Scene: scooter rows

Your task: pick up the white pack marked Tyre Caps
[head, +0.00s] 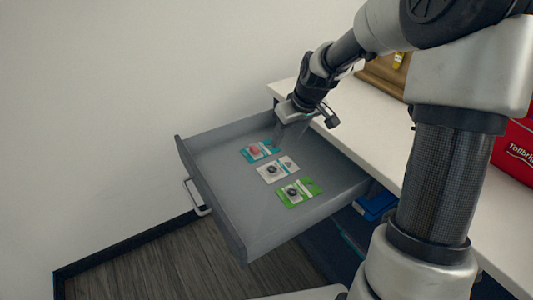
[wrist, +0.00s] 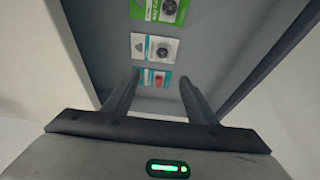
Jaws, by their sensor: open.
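A white pack (head: 278,169) lies flat in the open grey drawer (head: 240,222), between a teal pack (head: 261,150) and a green pack (head: 299,191). Its print is too small to read. In the wrist view the white pack (wrist: 154,47) is in the middle of the row, beyond the teal pack (wrist: 154,78), with the green pack (wrist: 158,11) farthest. My gripper (head: 292,135) is open and empty above the drawer's far end, nearest the teal pack. In the wrist view its two fingers (wrist: 160,85) stand apart, with the teal pack showing between them.
The drawer's raised walls surround the packs, with bare floor inside around them. The white worktop (head: 350,130) runs along the drawer's right side. A red case (head: 517,150) and a wooden box (head: 384,75) stand on it. A blue item (head: 376,204) sits below the drawer.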

